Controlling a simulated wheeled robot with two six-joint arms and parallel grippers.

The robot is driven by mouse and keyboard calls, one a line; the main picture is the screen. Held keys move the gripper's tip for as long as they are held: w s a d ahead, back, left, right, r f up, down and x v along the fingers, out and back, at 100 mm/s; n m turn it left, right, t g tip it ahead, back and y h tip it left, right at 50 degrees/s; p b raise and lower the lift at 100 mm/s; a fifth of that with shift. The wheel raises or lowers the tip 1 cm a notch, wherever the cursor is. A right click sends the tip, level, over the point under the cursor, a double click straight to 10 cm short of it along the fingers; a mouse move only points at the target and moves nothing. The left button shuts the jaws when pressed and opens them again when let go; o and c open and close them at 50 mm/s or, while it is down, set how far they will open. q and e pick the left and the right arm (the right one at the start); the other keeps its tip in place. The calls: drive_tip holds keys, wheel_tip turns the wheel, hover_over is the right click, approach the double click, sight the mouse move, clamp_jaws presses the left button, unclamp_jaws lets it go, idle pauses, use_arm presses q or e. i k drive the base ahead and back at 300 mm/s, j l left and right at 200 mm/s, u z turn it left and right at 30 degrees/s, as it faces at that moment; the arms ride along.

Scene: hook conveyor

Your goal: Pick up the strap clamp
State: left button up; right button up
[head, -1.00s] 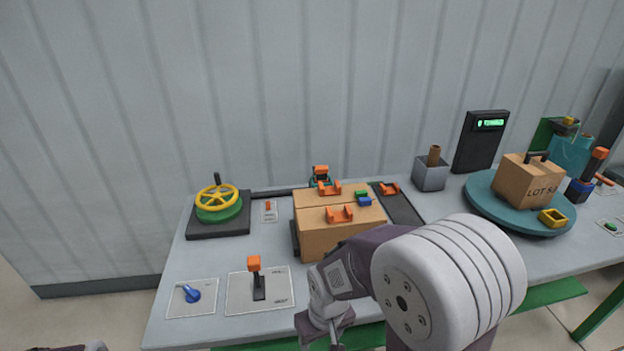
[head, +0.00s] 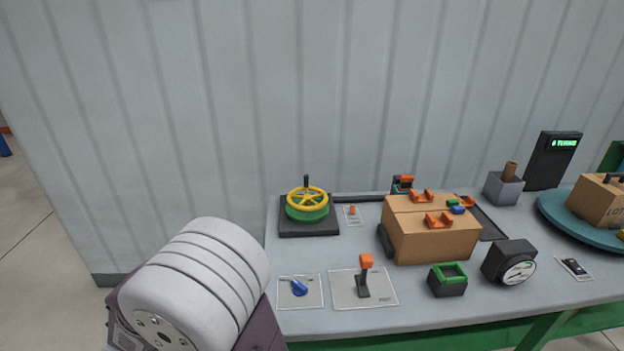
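No part is marked as the strap clamp, so I cannot tell for sure which it is. Small orange bracket-like pieces sit on the cardboard box (head: 408,240): one at the front (head: 440,220) and one at the back (head: 421,195). An orange-topped dark device (head: 403,184) stands behind the box. My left arm fills the lower left, left of the table, with its gripper out of view. My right gripper is also out of view.
The grey table holds a yellow handwheel (head: 307,198), a blue knob (head: 299,288), an orange-topped lever (head: 365,275), a green-topped block (head: 448,279), a round gauge (head: 512,264) and a teal turntable (head: 565,220). A corrugated wall stands close behind.

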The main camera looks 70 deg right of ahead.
sight(407, 181)
drive_tip(key=i+j, duration=0.25)
drive_tip(key=i, duration=0.2)
drive_tip(key=i+j+u, duration=0.15)
drive_tip(key=i, duration=0.3)
drive_tip(key=i+l+z, duration=0.2)
drive_tip(key=z, duration=0.2)
drive_tip(key=i+l+z, duration=0.1)
drive_tip(key=i+z, duration=0.15)
drive_tip(key=z, duration=0.15)
drive_tip(key=i+z, duration=0.25)
drive_tip(key=z, duration=0.2)
drive_tip(key=i+z, duration=0.25)
drive_tip(key=z, duration=0.15)
drive_tip(key=i+j+z, duration=0.15)
drive_tip(key=z, duration=0.25)
drive_tip(key=i+l+z, duration=0.1)
drive_tip(key=i+z, duration=0.7)
drive_tip(key=z, duration=0.2)
drive_tip(key=i+j+z, duration=0.25)
drive_tip(key=i+z, duration=0.25)
drive_tip(key=i+j+z, duration=0.25)
drive_tip(key=z, duration=0.25)
drive_tip(key=k+j, duration=0.05)
drive_tip(key=j, duration=0.05)
